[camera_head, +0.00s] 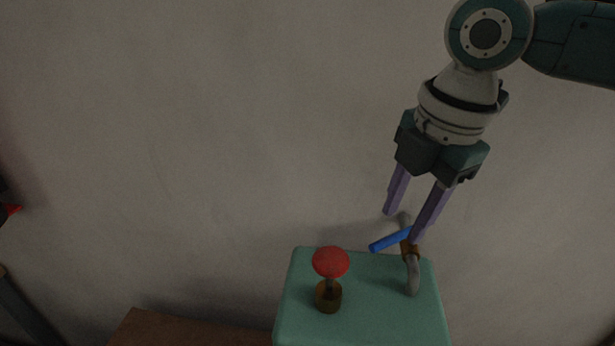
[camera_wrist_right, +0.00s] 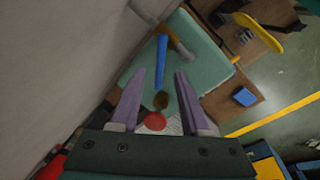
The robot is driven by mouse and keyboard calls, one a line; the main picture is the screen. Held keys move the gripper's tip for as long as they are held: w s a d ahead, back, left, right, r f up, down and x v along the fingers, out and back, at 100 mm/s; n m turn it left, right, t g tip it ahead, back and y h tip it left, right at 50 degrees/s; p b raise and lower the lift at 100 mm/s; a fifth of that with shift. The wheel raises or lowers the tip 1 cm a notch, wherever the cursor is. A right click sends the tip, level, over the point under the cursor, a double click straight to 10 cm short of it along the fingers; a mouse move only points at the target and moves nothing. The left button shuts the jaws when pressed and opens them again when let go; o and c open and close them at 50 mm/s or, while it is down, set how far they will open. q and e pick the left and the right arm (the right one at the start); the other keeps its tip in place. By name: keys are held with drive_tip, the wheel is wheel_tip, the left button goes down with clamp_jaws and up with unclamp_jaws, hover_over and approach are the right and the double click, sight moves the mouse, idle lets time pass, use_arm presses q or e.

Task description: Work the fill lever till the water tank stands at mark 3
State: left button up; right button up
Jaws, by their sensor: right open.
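A green box (camera_head: 365,320) carries a grey bent pipe (camera_head: 412,280) with an orange-brown collar. A blue lever (camera_head: 388,241) sticks out to the left from the collar. A red round knob (camera_head: 330,262) stands on a brass base to its left. My right gripper (camera_head: 402,226) is open, pointing down, with its purple fingers close to the lever. In the right wrist view the blue lever (camera_wrist_right: 161,62) appears between the open fingers; I cannot tell whether they touch it. No water level or marks can be made out. My left gripper is not clearly in view.
A plain grey wall (camera_head: 220,130) stands behind the box. A brown wooden surface (camera_head: 180,328) lies left of it. The right wrist view shows a yellow bar (camera_wrist_right: 258,32), a small blue block (camera_wrist_right: 245,96) and a floor with yellow lines.

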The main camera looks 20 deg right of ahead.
drive_tip(key=shift+w+f, duration=0.15)
drive_tip(key=shift+f, duration=0.55)
drive_tip(key=shift+w+f, duration=0.1)
drive_tip(key=shift+f, duration=0.55)
clamp_jaws()
idle(0.4)
